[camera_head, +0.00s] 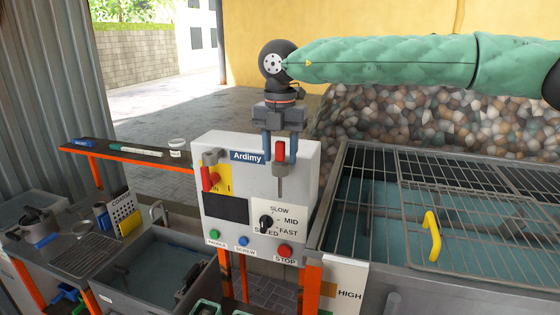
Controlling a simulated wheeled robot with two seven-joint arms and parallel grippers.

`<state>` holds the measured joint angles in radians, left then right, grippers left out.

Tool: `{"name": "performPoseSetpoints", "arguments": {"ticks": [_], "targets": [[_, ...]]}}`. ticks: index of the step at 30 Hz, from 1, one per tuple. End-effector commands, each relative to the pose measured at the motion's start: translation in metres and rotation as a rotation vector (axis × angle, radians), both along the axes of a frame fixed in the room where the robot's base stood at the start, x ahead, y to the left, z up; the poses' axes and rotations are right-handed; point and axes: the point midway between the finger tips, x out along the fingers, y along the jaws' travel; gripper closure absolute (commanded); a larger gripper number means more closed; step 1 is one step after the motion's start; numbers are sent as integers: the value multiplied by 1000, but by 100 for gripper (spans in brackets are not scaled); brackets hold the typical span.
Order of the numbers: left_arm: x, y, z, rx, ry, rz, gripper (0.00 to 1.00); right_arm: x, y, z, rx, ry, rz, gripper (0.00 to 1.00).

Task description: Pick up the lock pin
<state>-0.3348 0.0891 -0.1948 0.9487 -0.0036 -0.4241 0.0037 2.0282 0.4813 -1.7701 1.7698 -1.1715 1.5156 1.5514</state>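What looks like the lock pin, with a red top (279,151) and a grey body and thin shaft below, is upright at the upper right of the grey control box (311,170). My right gripper (280,152) points down from above, its two blue fingers on either side of the red top. Small gaps show between the fingers and the pin, so it looks open around it. I cannot tell whether the fingers are level with the pin in depth. My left gripper is not in view.
The box has a red switch (209,178), a black speed knob (266,223) and a red stop button (285,251). A metal-grid-covered tank with a yellow handle (432,236) stands right. A sink (158,272) and a shelf (130,150) with small items are left.

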Motion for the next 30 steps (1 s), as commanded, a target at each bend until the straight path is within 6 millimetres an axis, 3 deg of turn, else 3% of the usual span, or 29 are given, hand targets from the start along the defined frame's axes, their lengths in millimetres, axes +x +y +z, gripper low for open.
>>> {"name": "performPoseSetpoints", "arguments": {"ticks": [1,6,19,22,30], "targets": [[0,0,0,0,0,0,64,0,0,0,0,0,0,67],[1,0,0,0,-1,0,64,0,0,0,0,0,0,99],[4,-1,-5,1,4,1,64,1,0,11,1,-3,-1,99],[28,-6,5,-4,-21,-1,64,0,1,27,3,-3,-1,99],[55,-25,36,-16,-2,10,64,0,1,81,2,-3,-1,99]]}}
